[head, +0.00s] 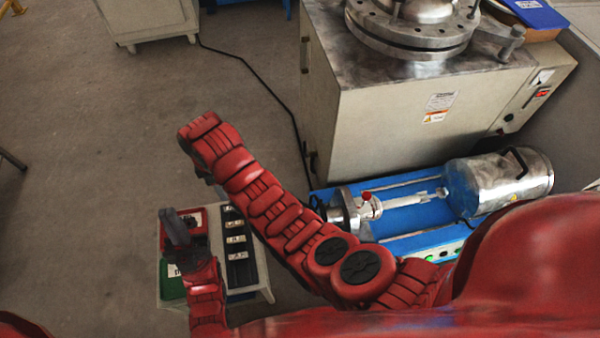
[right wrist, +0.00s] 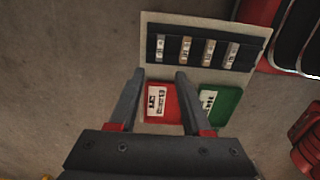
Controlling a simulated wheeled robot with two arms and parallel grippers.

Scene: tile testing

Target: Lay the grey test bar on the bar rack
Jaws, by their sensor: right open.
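The bar rack (right wrist: 248,68) is a black slotted holder on a pale cart top, also visible in the head view (head: 243,270). Several small pale pieces sit across its slots; I cannot tell whether they are bars or labels, or which is the grey test bar. My right gripper (right wrist: 158,76) is open, with nothing between its fingers, over the cart side with the red tray; in the head view my arm hides most of it. My left gripper (head: 176,230) shows dark fingers above the cart's left side, beside the trays; its opening is unclear.
A red tray (right wrist: 171,112) and a green tray (right wrist: 222,106), both with white labels, lie beside the rack. A blue-bedded machine (head: 405,218) with a metal cylinder stands right of the cart, before a large beige cabinet (head: 400,110).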

